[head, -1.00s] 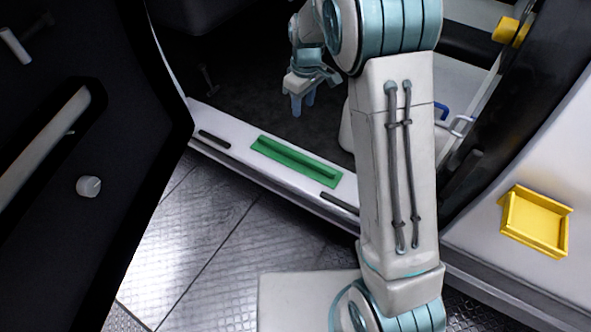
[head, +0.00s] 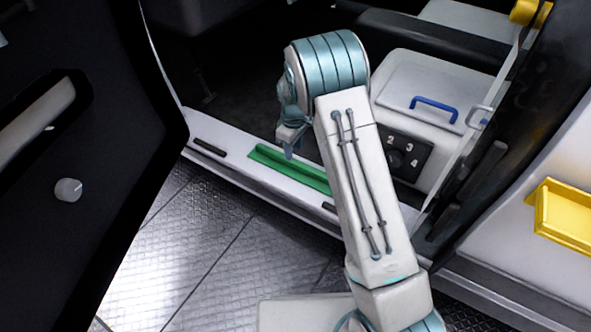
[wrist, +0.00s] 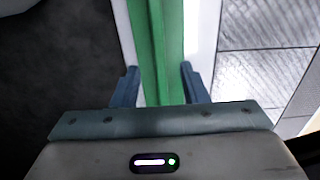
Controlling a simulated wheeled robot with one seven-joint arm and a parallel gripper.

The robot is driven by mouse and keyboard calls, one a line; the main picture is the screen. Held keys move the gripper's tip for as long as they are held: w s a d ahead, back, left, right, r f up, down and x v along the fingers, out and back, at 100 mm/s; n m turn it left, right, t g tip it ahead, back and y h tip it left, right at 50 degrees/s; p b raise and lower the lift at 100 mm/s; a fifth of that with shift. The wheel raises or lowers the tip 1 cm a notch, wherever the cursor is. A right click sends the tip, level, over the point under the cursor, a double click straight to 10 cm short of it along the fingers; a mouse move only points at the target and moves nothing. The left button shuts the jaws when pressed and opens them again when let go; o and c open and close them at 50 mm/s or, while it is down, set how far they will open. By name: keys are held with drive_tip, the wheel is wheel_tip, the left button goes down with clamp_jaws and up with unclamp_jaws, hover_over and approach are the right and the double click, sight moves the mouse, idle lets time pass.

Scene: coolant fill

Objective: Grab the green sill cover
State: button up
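The green sill cover (head: 287,167) is a long green strip with a raised rib, lying on the white door sill in the head view. My arm hides part of its right end. My gripper (head: 290,150) is just above the cover, near its middle. In the wrist view the green sill cover (wrist: 157,40) runs up the picture between the two blue fingers of my gripper (wrist: 160,82). The fingers are apart, one on each side of the rib. I cannot tell how far above the sill the fingertips are.
The white sill (head: 232,163) carries dark strips beyond both ends of the cover. A dark open door (head: 100,150) stands at the left. A white box with a blue handle (head: 435,103) and a dial panel is inside. A yellow tray (head: 565,215) is at the right.

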sight(295, 162)
drive_tip(key=f+b, duration=0.2)
drive_tip(key=f, duration=0.3)
drive_tip(key=shift+s+d+f+b, duration=0.15)
drive_tip(key=shift+d+b, duration=0.1)
drive_tip(key=shift+b, duration=0.15)
clamp_jaws()
